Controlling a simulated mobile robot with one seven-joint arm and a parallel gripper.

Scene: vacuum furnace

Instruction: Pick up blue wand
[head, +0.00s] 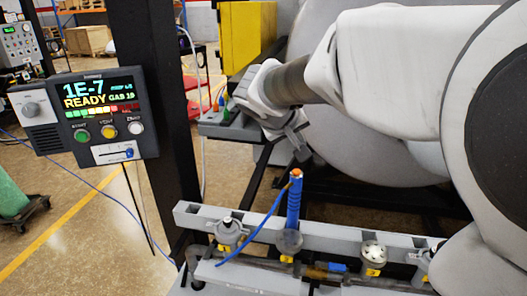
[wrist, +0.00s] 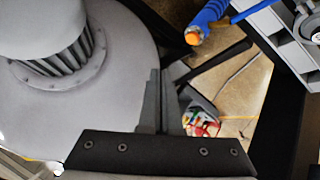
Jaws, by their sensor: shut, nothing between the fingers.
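The blue wand (head: 294,206) stands upright in a round grey holder on the grey rail in the head view. It has an orange tip on top and a thin blue hose curving down to the left. In the wrist view the wand (wrist: 210,14) shows at the top, right of centre, with its orange tip toward the camera. My gripper (head: 301,151) is above the wand's tip in the head view, apart from it. In the wrist view my gripper's fingers (wrist: 160,82) are together with nothing between them.
The grey rail (head: 335,244) carries several valves and fittings. A control panel (head: 104,115) reading READY is on a black post at the left. A large grey rounded vessel (head: 380,150) stands behind my arm. A small grey shelf (head: 228,127) holds small coloured items.

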